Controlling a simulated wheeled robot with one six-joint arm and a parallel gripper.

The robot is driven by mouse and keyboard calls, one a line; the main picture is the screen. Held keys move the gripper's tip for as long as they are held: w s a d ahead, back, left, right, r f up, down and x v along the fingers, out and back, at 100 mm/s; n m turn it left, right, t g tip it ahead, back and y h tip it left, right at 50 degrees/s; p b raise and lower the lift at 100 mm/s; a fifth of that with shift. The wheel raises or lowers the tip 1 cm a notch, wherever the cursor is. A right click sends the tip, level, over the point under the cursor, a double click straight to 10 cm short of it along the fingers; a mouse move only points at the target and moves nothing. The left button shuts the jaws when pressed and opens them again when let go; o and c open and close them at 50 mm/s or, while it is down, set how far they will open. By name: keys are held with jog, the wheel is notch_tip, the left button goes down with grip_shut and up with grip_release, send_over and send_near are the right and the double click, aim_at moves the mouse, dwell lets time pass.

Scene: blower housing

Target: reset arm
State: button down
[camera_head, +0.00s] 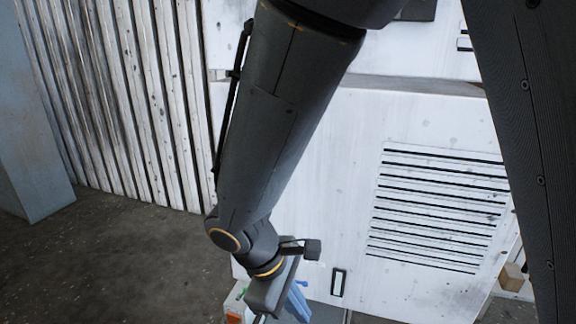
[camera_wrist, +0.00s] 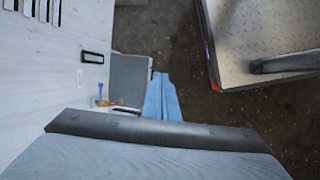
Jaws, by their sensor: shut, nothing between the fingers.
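My gripper (camera_head: 303,309) hangs at the lower middle of the head view, below my dark wrist. Its light blue fingers point downward in front of the white housing. In the wrist view my gripper (camera_wrist: 161,78) shows as two narrow blue fingers side by side, shut, with nothing between them. The fingers are over dark floor beside a grey surface (camera_wrist: 130,78) and touch no object that I can make out. My arm comes down from the top of the head view and hides part of the white housing (camera_head: 335,170).
The white housing has a louvred vent (camera_head: 437,207) and a small dark latch (camera_head: 339,282). Small blue and orange items (camera_wrist: 100,95) lie near its foot. A tray-like surface (camera_wrist: 260,40) stands at upper right in the wrist view. Open floor (camera_head: 120,260) lies at left.

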jog(key=s+a+r+m+g+y, duration=0.1)
jog(key=s+a+r+m+y, duration=0.35)
jog(key=s+r+m, duration=0.35)
jog(key=d+r+m+p, duration=0.2)
jog(key=d+r+p, duration=0.8)
jog(key=r+p, duration=0.3)
jog(key=d+r+m+p, duration=0.3)
jog(key=d+r+p, duration=0.8)
jog(key=p, duration=0.7)
notch_tip(320, 180, up, 2)
jog(key=shift+s+d+r+m, duration=0.25)
jog(key=shift+s+m, duration=0.05)
jog(key=shift+s, duration=0.15)
